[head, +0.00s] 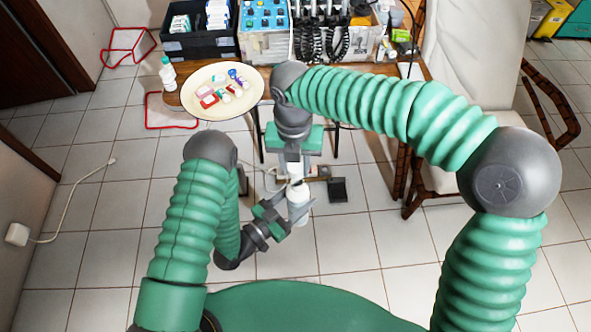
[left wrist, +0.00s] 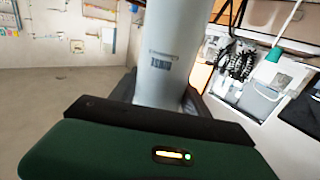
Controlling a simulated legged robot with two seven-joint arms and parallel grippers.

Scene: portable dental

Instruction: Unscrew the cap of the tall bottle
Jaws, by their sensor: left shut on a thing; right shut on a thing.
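The tall white bottle (head: 298,196) is upright in mid-air in front of me, above the floor. My left gripper (head: 297,212) is shut around its body from the lower left. In the left wrist view the bottle (left wrist: 170,50) stands between the jaws, a pale cylinder with small dark print. My right gripper (head: 294,172) points down from above and is shut at the bottle's top. The cap is hidden by the right gripper, so I cannot tell whether it is still seated on the neck.
A wooden table (head: 372,68) at the back bears a cream oval tray (head: 190,100) of small items, a small white bottle (head: 167,72), a black crate (head: 205,48) and a rack with coiled hoses (head: 335,45). A wooden-armed chair (head: 450,130) stands at right. A white cable lies on the tiled floor at left.

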